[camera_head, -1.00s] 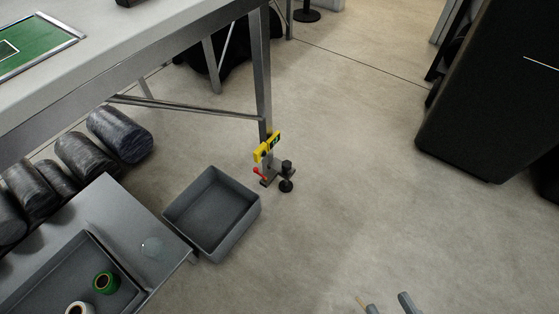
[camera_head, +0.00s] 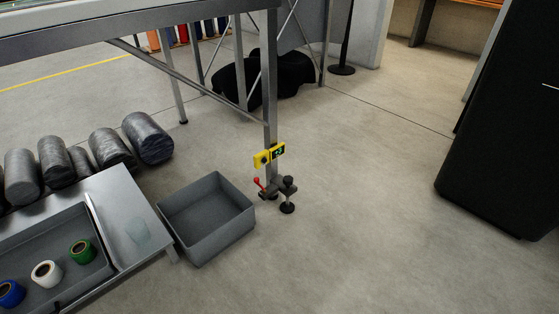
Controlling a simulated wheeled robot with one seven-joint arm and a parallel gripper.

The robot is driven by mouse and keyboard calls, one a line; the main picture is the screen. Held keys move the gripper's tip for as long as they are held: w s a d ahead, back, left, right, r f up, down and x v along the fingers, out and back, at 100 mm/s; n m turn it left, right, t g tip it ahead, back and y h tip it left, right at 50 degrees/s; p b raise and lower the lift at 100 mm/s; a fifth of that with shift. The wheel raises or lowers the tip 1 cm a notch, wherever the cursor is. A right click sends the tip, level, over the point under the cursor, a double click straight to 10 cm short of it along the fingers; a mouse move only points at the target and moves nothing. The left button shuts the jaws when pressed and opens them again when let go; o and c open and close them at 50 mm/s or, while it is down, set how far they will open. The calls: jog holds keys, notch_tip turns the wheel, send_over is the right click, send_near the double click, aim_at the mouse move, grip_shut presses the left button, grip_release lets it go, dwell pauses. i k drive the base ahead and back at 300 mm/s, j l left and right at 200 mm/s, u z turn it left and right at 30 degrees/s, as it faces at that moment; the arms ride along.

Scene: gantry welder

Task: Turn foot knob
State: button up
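The foot knob (camera_head: 288,183) is a small dark knob low at the base of the gantry table's leg (camera_head: 270,100), above a round black foot pad (camera_head: 287,208) on the floor. A red-tipped lever (camera_head: 258,182) sticks out just left of it. Nothing touches the knob. My gripper is out of view.
A grey open bin (camera_head: 205,218) stands on the floor just left of the leg. A low bench with a tray of coloured rolls (camera_head: 60,250) is at the lower left, with dark cylinders (camera_head: 148,138) behind. A black cabinet (camera_head: 505,130) stands at right. Floor in front and right is clear.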

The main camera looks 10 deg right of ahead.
aim_at(288, 181)
jog(key=i+l+u, duration=0.45)
jog(key=i+l, duration=0.2)
jog(key=i, duration=0.25)
jog(key=i+l+u, duration=0.5)
jog(key=i+l, duration=0.3)
jog(key=l, duration=0.2)
